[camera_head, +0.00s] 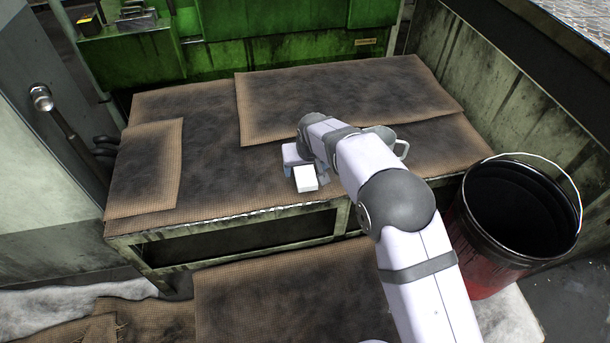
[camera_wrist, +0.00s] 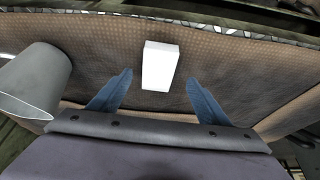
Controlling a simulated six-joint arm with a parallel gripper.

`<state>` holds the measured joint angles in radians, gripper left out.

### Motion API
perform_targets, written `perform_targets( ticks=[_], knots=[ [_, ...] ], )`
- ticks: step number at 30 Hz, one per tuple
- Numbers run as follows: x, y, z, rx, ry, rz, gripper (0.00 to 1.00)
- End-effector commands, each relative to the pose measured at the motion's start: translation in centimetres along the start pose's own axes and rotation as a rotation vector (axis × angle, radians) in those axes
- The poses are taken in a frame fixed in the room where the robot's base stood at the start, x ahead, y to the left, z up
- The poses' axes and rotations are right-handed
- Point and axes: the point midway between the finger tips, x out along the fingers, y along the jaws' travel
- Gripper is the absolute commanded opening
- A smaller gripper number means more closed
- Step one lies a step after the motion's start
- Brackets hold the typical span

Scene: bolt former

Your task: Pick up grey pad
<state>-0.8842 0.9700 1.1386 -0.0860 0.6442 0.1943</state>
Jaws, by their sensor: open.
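The grey pad, a small pale block that looks almost white (camera_head: 306,178), lies near the front edge of the table's brown mat. In the wrist view the pad (camera_wrist: 161,65) sits centred ahead of my gripper (camera_wrist: 160,77). The two blue fingers are spread to either side of it, with a gap on both sides. My gripper (camera_head: 304,169) is open and empty, right at the pad in the head view. My arm and wrist hide part of the gripper there. I cannot tell how far the fingertips are above the mat.
A grey metal mug (camera_wrist: 38,80) stands left of the gripper in the wrist view; its handle (camera_head: 402,149) shows behind my arm. A dark bucket with red sides (camera_head: 470,262) stands right of the table. The mat left of the pad (camera_head: 225,170) is clear.

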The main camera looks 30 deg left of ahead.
Motion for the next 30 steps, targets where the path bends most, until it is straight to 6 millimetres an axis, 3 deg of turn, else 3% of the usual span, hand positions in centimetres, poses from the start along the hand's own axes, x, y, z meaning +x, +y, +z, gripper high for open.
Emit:
perform_targets(
  ticks=[13, 24, 26, 30],
  knots=[
    [4.5, 0.3, -0.2, 0.0, -0.002, 0.0, 0.7],
    [5.1, 0.3, -0.2, -0.001, -0.001, 0.0, 0.7],
    [5.1, 0.3, -0.2, 0.0, -0.001, 0.0, 0.61],
    [5.1, 0.3, -0.2, 0.0, -0.001, 0.0, 0.27]
  ],
)
